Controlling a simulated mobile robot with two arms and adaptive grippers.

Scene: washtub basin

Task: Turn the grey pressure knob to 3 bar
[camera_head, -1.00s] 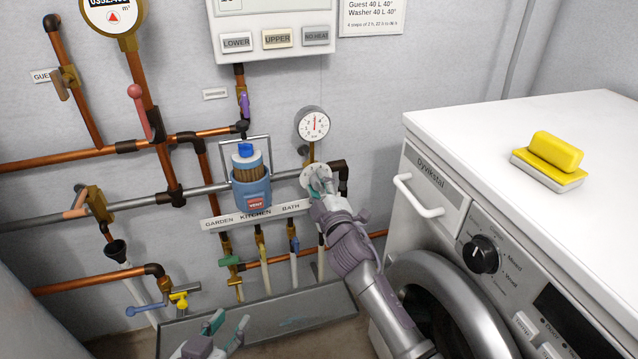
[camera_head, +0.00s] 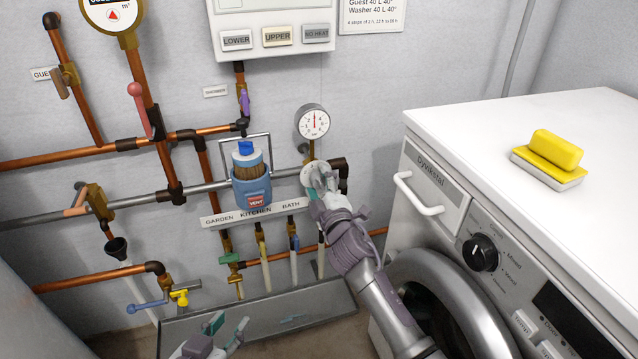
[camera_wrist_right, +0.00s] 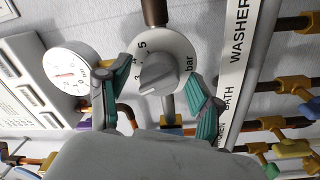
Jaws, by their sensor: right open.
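The grey pressure knob (camera_wrist_right: 158,75) sits on a round white dial marked with numbers and "bar" (camera_wrist_right: 180,60) in the right wrist view. My right gripper (camera_wrist_right: 155,100) is open, its two teal-padded fingers on either side of the knob; I cannot tell whether they touch it. In the head view the right gripper (camera_head: 323,182) is in front of the dial (camera_head: 312,174) and hides the knob. A round white pressure gauge (camera_head: 312,122) with a red needle pointing up is above it. My left gripper (camera_head: 222,336) is low at the bottom edge, its fingers apart.
A washing machine (camera_head: 520,120) with a yellow sponge (camera_head: 556,150) on top stands to the right. Copper pipes and valves cover the left wall. A grey trough (camera_head: 290,312) is below.

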